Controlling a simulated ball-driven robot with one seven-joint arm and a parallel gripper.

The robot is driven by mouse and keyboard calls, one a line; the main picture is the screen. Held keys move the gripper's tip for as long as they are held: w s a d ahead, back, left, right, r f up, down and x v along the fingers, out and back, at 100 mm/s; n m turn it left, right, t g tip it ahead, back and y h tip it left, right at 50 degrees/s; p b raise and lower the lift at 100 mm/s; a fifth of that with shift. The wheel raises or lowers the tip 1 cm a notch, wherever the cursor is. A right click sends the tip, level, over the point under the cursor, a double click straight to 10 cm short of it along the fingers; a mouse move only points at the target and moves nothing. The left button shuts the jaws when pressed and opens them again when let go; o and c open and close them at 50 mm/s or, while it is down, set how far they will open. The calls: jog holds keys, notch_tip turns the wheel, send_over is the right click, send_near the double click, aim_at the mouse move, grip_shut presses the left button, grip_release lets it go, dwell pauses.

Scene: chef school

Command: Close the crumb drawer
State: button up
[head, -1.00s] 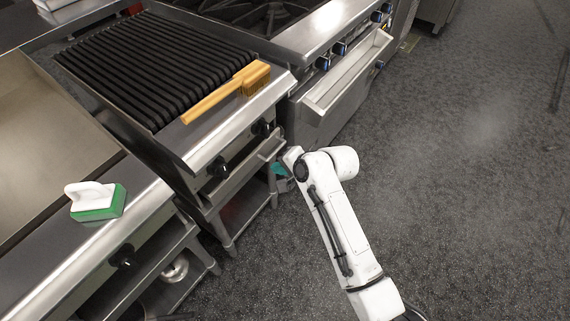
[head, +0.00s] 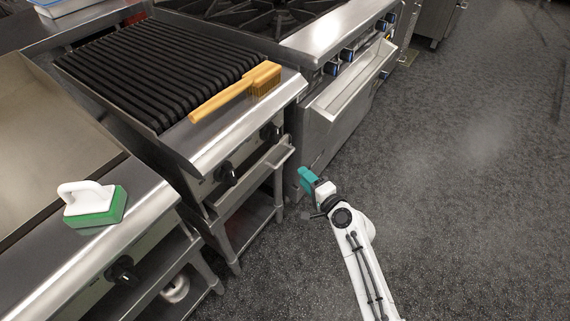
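The grill (head: 150,70) has a narrow metal drawer (head: 245,181) under its knobs, which looks like the crumb drawer. A bar handle (head: 285,151) shows at its right end. The drawer appears to stand out a little at that end, but how far I cannot tell. My gripper (head: 305,178), with teal fingers, is to the right of and below this handle in the picture, with a visible gap between them. It holds nothing that I can see. Its finger gap is not clear from this angle.
A range (head: 330,50) with a protruding metal ledge (head: 350,75) on its front stands beyond the grill. A yellow brush (head: 235,90) lies on the grill's front edge. A green-and-white scrubber (head: 93,204) sits on the griddle's front ledge. The floor (head: 470,180) on the right is clear.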

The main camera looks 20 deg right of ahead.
jog(key=b+x, duration=0.3)
jog(key=x, duration=0.7)
jog(key=shift+w, duration=0.15)
jog(key=shift+a, duration=0.1)
grip_shut()
